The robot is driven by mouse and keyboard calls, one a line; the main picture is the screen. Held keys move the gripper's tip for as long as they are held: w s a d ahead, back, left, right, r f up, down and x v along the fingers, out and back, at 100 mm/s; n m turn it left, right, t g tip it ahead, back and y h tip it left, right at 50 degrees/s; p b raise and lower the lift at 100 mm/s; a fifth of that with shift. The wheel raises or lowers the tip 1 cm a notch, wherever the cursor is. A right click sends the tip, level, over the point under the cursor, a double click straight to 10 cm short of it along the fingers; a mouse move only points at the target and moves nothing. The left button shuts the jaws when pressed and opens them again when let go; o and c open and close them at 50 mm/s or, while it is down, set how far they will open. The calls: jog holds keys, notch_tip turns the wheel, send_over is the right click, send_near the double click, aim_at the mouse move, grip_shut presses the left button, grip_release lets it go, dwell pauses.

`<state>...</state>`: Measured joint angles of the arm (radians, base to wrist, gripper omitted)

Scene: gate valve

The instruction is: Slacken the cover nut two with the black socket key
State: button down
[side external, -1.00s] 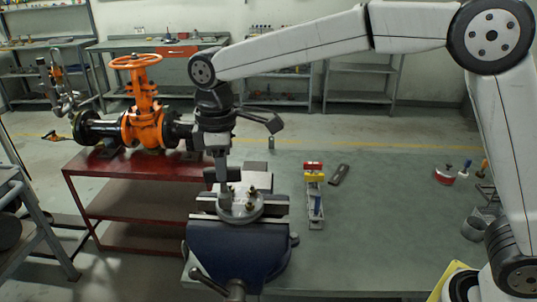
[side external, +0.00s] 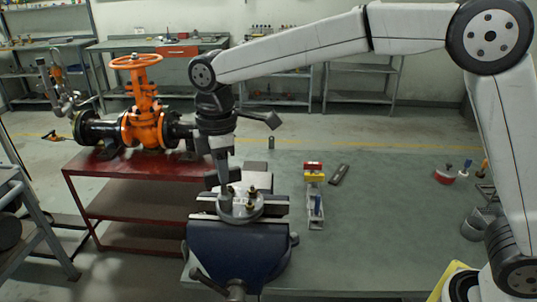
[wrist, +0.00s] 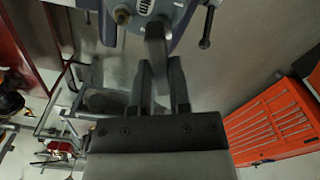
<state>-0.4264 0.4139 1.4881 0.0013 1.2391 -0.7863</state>
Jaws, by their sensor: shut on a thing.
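My gripper (wrist: 162,70) is shut on the black socket key (wrist: 157,45), whose dark shaft shows between the two fingers in the wrist view. In the side view my gripper (side external: 221,176) points down over the left part of the round grey cover (side external: 243,210). The key's lower end appears to stand on the cover's left side; whether it is seated over a nut cannot be told. Brass-coloured nuts (side external: 252,191) show on the cover, and one shows in the wrist view (wrist: 121,15). Which is cover nut two cannot be told. The cover sits at the top of the blue vise (side external: 240,250).
An orange gate valve (side external: 142,125) stands on a red table (side external: 125,168) at the left.

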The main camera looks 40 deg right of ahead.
jog(key=shift+n, duration=0.6)
jog(key=shift+n, duration=2)
jog(key=shift+n, duration=2)
jog(key=shift+n, duration=0.3)
jog(key=shift+n, duration=1.7)
